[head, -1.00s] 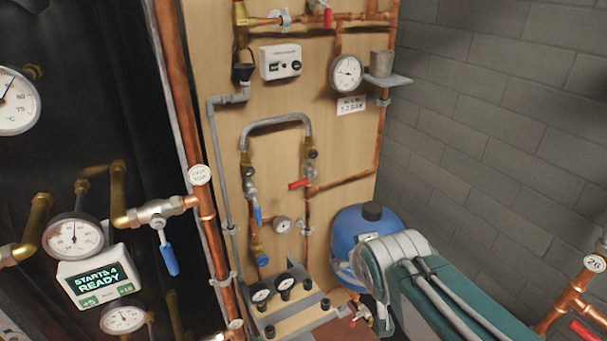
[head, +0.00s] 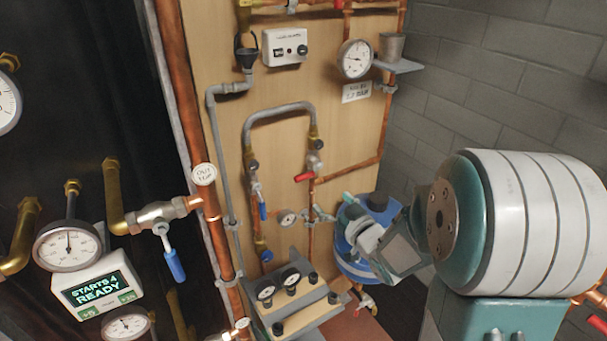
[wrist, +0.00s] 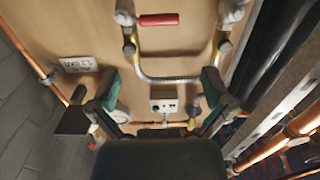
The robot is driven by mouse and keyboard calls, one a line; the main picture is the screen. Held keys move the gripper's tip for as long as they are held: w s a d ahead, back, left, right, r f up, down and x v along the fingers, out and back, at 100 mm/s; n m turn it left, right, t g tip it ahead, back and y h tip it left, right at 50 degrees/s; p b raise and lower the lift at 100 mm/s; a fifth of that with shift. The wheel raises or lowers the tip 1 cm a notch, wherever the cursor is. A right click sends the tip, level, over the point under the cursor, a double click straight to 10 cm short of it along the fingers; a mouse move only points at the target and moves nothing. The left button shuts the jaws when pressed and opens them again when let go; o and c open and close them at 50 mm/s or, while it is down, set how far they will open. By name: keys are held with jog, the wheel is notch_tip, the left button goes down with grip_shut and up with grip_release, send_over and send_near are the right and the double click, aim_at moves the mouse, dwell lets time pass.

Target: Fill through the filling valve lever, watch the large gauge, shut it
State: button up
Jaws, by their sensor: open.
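The large gauge (head: 355,59) is a white dial at the upper right of the wooden panel in the head view; its reading is too small to tell. A red lever (head: 305,177) sits on the valve at the right leg of the grey hose loop (head: 280,112). A blue lever (head: 263,211) hangs at the left leg. A red lever (wrist: 158,19) also shows at the top of the wrist view. My gripper (wrist: 160,80) is open and empty, its fingers spread before the panel, apart from the levers. In the head view it is partly hidden by my arm.
A blue vessel (head: 362,260) stands behind my arm, right of the panel. A small shelf (head: 397,66) with a cup juts out beside the gauge. A copper pipe (head: 180,120) runs down the left. A grey block wall (head: 490,90) bounds the right.

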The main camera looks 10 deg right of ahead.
aim_at(305, 176)
jog(key=x, duration=1)
jog(key=shift+w+a+r, duration=0.1)
jog(key=shift+w+a, duration=0.05)
jog(key=shift+w, duration=0.2)
jog(key=c, duration=1)
